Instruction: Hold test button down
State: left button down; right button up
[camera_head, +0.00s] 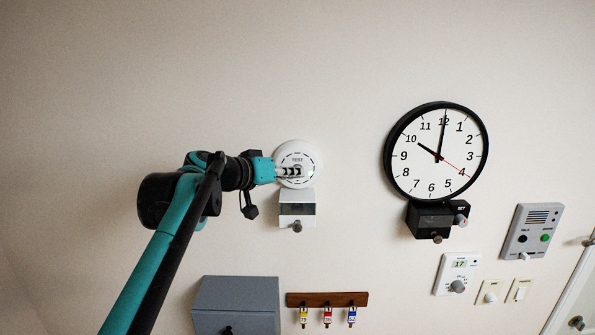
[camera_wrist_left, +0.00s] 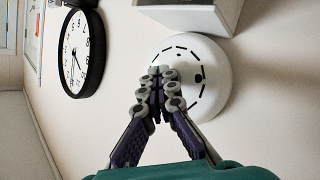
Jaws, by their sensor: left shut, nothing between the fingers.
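A round white detector (camera_head: 299,151) with a ring of dark slots and "TEST" lettering is mounted on the wall. My left gripper (camera_head: 297,170) is shut and empty, its fingertips over the middle of the detector's face. In the left wrist view the shut fingertips (camera_wrist_left: 160,73) lie in front of the left part of the detector (camera_wrist_left: 217,81). The test button itself is not clearly made out; the fingers seem to cover it. I cannot tell whether they touch or press it. My right gripper is not in view.
A white box (camera_head: 297,208) with a knob sits just below the detector. A wall clock (camera_head: 413,170) hangs to the right above a black box. A key rack (camera_head: 318,299), grey cabinet (camera_head: 236,296), thermostat (camera_head: 455,274) and intercom (camera_head: 530,232) are lower. Wall above the detector is clear.

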pick_arm(q)
jog(key=shift+s, duration=0.1)
dwell(0.6)
jog(key=shift+s, duration=0.7)
jog(key=s, duration=0.5)
jog(key=shift+f, duration=0.1)
